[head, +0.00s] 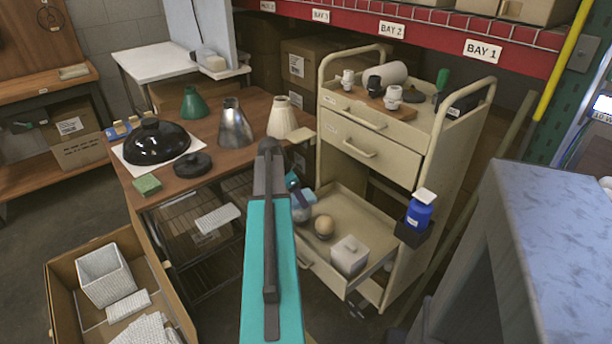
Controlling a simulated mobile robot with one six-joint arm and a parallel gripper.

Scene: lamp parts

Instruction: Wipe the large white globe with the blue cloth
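I cannot tell whether this is the blue cloth or part of my wrist. My arm rises from the bottom centre and bends down behind itself, with a dark and teal wrist part showing at its right, over the drawer. My gripper's fingers are hidden there, so their opening and any hold do not show.
A blue bottle (419,212) sits in the cart's side holder. The wooden table (180,190) carries lampshades. A carton (62,300) stands bottom left; a grey bench (560,240) stands right.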

